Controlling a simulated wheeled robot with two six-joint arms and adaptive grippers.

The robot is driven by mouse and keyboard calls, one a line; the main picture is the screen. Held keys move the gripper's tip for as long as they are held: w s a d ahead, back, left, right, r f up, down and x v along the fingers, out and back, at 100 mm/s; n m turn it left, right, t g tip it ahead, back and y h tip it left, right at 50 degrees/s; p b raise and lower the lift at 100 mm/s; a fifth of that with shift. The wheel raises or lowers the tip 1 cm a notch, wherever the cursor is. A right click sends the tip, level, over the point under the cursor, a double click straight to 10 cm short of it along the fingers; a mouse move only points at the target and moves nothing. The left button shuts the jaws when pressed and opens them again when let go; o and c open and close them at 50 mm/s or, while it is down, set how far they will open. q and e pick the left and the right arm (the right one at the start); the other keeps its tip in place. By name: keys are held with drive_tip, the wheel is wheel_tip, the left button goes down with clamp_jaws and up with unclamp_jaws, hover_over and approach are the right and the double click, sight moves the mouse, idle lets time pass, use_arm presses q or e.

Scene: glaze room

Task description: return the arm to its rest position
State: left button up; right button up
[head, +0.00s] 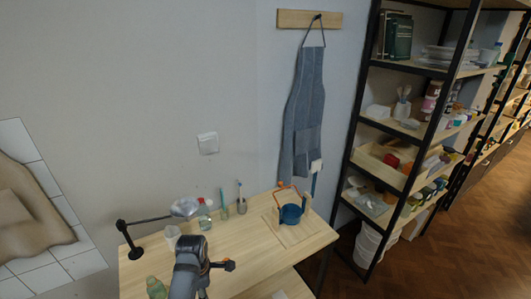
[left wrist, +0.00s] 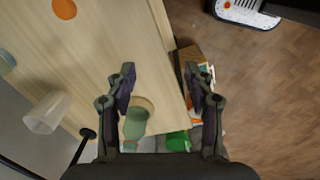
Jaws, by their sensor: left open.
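My left gripper (left wrist: 159,70) is open in the left wrist view, with its two dark fingers apart and nothing between them. It is above the edge of the wooden table (left wrist: 95,60), with floor to the right. In the head view, a grey and black arm link of mine rises at the bottom over the table (head: 255,245); I cannot make out the fingers there. My right gripper is in neither view.
A blue teapot (head: 291,214) sits on a wooden board at the table's right. A black lamp (head: 135,252), a clear bottle (head: 204,214) and a green bottle (head: 156,288) stand on the left. A shelf rack (head: 352,150) stands to the right.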

use_arm(q)
drive_tip(key=s+a+r+m+t, duration=0.2)
drive_tip(key=s+a+r+m, duration=0.1)
drive_tip(key=s+m, duration=0.7)
drive_tip(key=s+a+r+m+t, duration=0.1)
drive_tip(key=s+a+r+m, duration=0.15)
drive_tip(key=s+m, duration=0.65)
wheel_tip(320, 180, down, 32)
drive_tip(key=a+m+g+b, duration=0.1)
drive_tip(key=a+m+b, duration=0.15)
drive_tip(key=b, duration=0.45)
drive_tip(key=s+f+b, duration=0.3)
drive_tip(key=s+f, duration=0.6)
drive_tip(key=f, duration=0.3)
drive_tip(key=s+a+f+g+b, duration=0.1)
drive_tip(key=s+f+b, duration=0.2)
drive_tip(key=s+f, duration=0.7)
drive_tip(key=shift+a+f+n+y, duration=0.25)
drive_tip(key=shift+f+n, duration=0.2)
drive_tip(key=shift+f, duration=0.5)
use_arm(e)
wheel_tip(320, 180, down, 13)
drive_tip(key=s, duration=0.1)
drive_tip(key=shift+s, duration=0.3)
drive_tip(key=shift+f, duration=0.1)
